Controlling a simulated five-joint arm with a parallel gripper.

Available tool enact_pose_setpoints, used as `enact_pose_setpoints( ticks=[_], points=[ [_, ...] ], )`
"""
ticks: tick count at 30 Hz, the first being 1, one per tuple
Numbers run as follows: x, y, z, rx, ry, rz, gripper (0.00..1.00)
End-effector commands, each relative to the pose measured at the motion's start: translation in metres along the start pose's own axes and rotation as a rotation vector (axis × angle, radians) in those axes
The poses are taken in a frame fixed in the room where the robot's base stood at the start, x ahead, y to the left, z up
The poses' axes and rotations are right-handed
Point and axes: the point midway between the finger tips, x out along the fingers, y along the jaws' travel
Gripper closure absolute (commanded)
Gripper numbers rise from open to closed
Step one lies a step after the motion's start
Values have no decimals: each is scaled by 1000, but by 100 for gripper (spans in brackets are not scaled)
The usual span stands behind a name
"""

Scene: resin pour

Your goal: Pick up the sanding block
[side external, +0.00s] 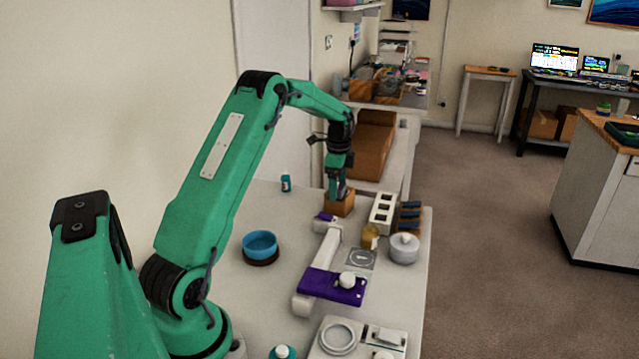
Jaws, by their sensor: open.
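A tan-brown block (341,204), which looks like the sanding block, sits near the far end of the pale worktable. My gripper (338,190) points down right at the block and overlaps its upper part in the side view. The gripper is open. The fingertips are small and dark here, and I cannot tell whether they stand around the block, touch it or are just above it.
A white holder with square openings (382,212) and a rack with blue items (410,217) stand right of the block. An amber jar (370,237), a lidded grey pot (404,248), a purple-and-white device (330,284) and a blue bowl (260,244) stand nearer.

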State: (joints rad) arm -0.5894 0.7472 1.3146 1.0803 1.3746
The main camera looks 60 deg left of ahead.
Motion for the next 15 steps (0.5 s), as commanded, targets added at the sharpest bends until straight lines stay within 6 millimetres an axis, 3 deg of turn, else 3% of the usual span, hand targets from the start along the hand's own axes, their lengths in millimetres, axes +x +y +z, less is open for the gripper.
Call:
enact_pose_setpoints(
  ticks=[4, 15],
  points=[
    [10, 0, 0, 0, 0, -1, 20],
    [10, 0, 0, 0, 0, -1, 20]
  ],
)
